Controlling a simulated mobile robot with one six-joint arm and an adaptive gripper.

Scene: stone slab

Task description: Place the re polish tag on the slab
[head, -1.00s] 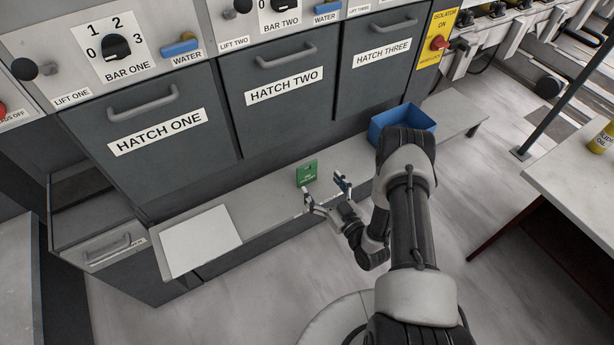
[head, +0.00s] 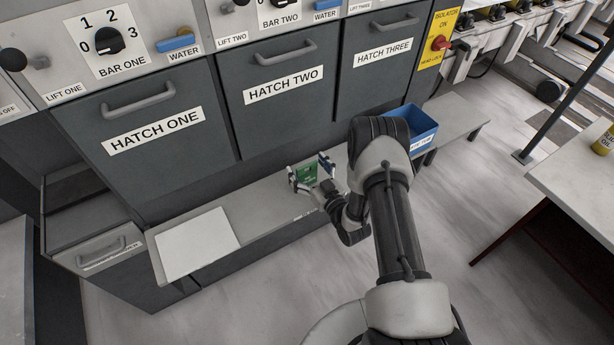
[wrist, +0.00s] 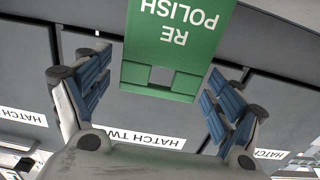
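The green re polish tag (head: 306,174) is at the ledge below hatch two. Its "RE POLISH" lettering is upside down in the wrist view (wrist: 172,45), where a slot shows at its lower end. My gripper (head: 309,167) is open, with one finger on each side of the tag. In the wrist view the blue-padded fingers show gaps between them and the tag. A pale flat square piece (head: 196,243), which looks like the slab, lies at the left end of the ledge, apart from my gripper.
The grey ledge (head: 262,211) is clear between the tag and the pale square. A blue bin (head: 422,139) stands on it to the right, partly behind my arm. Hatch fronts rise behind the ledge. A pale table (head: 570,185) stands at the far right.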

